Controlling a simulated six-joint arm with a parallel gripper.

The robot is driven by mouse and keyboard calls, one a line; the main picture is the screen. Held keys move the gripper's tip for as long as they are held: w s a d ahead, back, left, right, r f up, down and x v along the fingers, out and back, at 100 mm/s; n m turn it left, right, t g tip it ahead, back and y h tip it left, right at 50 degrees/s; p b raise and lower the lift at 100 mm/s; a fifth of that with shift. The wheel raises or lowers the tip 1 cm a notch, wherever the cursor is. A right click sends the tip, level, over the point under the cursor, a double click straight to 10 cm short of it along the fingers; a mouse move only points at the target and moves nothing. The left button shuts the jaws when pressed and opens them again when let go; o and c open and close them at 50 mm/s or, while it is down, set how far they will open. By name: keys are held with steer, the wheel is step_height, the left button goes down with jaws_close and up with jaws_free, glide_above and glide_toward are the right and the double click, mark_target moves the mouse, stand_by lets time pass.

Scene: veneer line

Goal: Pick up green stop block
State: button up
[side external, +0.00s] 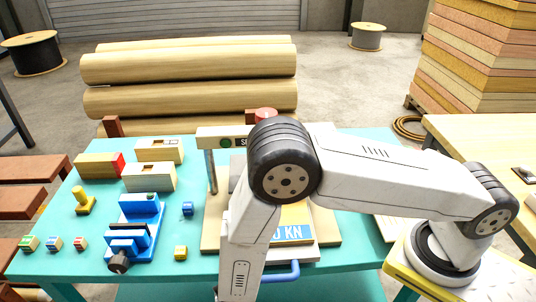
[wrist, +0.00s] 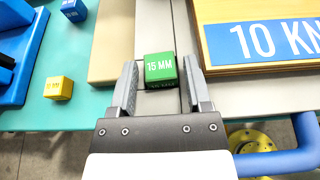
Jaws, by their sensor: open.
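The green stop block (wrist: 160,67), marked "15 MM", sits in a grey channel between a tan board and a pale plate in the wrist view. My gripper (wrist: 159,75) is open, with one finger to each side of the block. In the side external view my forearm hides this block, and the fingertips cannot be made out there.
A blue block (wrist: 74,9) and a yellow block (wrist: 59,87) lie on the teal table, left of the board. A blue clamp (side external: 135,235) stands farther left. The "10 KN" plate (wrist: 262,40) and a blue handle (wrist: 285,158) are close on the right.

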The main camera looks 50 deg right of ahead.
stand_by(0.3)
jaws_close()
steer(key=shift+r, duration=0.15)
steer(key=shift+r, duration=1.05)
steer(key=s+d+r, duration=0.4)
steer(key=s+r, duration=0.6)
steer(key=s, duration=0.3)
steer(key=shift+s+r, duration=0.2)
steer(key=shift+r, duration=0.1)
steer(key=shift+w, duration=0.15)
